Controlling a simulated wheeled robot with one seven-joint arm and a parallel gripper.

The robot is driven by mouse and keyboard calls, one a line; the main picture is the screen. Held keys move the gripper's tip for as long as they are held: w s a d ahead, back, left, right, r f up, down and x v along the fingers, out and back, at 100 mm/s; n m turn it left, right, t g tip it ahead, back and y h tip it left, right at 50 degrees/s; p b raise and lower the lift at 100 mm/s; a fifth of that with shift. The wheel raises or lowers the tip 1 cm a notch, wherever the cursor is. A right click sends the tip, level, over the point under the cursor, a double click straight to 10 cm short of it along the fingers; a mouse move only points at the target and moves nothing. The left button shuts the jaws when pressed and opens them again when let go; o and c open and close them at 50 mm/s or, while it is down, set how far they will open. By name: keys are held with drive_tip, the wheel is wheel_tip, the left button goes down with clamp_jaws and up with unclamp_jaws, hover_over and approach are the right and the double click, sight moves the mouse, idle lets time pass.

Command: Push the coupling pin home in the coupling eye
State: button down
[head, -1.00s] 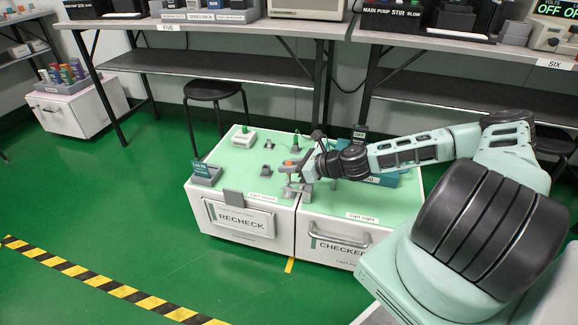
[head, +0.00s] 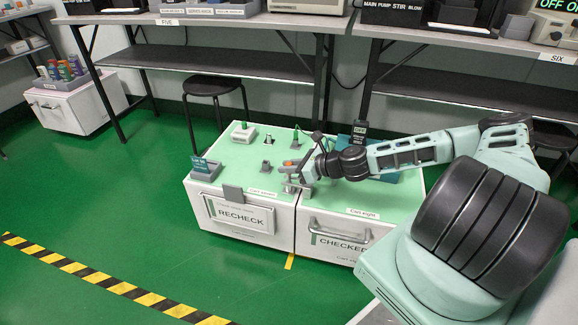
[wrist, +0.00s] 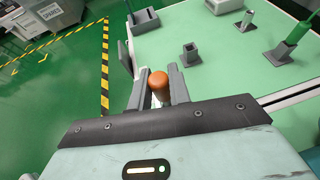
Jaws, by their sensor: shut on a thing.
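The coupling pin shows an orange-brown head (wrist: 158,84) between the two grey fingers of my gripper (wrist: 160,92) in the wrist view. In the head view the orange head (head: 291,163) sits at my gripper (head: 298,171), above the front edges of the two carts. My gripper is shut on the pin. The grey coupling parts (head: 290,187) are just below, where the left and right carts meet. The pin's shank and the eye's hole are hidden, so I cannot tell how deep the pin sits.
The left cart's green top (head: 225,150) carries small grey sockets (head: 268,139) and a white block (head: 243,132). A grey holder (head: 206,170) stands at its left corner. A black stool (head: 208,86) is behind. Green floor (head: 90,215) is clear to the left.

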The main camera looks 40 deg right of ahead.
drive_tip(key=shift+f+b, duration=0.6)
drive_tip(key=shift+f, duration=0.45)
drive_tip(key=c, duration=1.2)
unclamp_jaws()
drive_tip(key=shift+c, duration=0.2)
